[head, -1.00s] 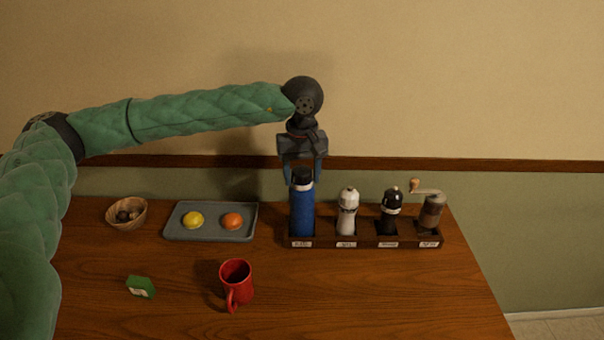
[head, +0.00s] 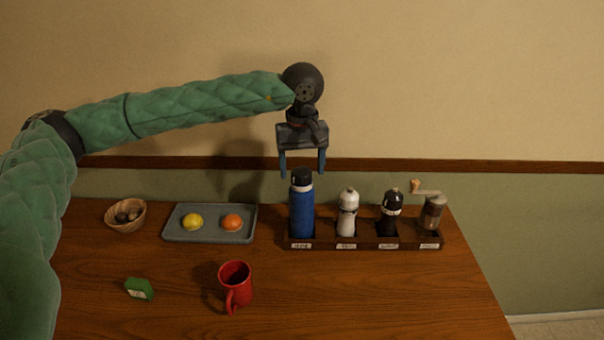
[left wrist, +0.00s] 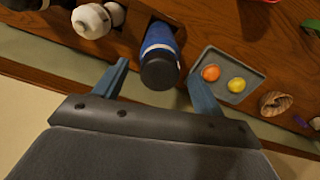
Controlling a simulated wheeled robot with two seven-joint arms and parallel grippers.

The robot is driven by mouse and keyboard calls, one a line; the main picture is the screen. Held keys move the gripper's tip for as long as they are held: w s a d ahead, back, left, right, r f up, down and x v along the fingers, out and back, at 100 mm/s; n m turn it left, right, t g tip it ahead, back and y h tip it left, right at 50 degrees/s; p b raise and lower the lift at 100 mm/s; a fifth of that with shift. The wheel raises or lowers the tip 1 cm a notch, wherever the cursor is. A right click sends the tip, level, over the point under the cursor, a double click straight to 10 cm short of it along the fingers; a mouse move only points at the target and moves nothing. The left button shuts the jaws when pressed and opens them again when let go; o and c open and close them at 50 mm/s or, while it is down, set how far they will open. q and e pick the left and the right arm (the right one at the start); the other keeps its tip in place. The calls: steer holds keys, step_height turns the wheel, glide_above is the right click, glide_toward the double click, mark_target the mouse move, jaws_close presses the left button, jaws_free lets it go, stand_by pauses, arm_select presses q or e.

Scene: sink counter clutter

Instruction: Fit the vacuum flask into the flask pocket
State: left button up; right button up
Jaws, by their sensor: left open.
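The vacuum flask (head: 302,210), blue with a white band and a black cap, stands upright in the leftmost pocket of the dark wooden rack (head: 363,244). That pocket carries a small label whose text is too small to read. My left gripper (head: 302,172) is open above the flask, its fingertips near the height of the cap and apart from it. In the left wrist view the black cap of the flask (left wrist: 159,70) shows between the two spread fingers (left wrist: 160,82), with nothing gripped. The bottom of the flask is hidden inside the pocket. My right gripper is not in view.
The rack also holds a white mill (head: 347,212), a black mill (head: 390,212) and a grinder with a crank (head: 432,212). A grey tray (head: 208,237) with a yellow and an orange item, a bowl (head: 126,229), a red mug (head: 235,285) and a green box (head: 139,288) lie leftward.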

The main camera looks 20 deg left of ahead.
arm_select(q)
step_height(320, 180, up, 4)
steer(key=shift+r+b, duration=0.2)
steer(key=shift+b, duration=0.6)
step_height(320, 180, up, 4)
steer(key=shift+f+b, duration=0.1)
steer(key=shift+b, duration=0.4)
steer(key=shift+r, duration=0.65)
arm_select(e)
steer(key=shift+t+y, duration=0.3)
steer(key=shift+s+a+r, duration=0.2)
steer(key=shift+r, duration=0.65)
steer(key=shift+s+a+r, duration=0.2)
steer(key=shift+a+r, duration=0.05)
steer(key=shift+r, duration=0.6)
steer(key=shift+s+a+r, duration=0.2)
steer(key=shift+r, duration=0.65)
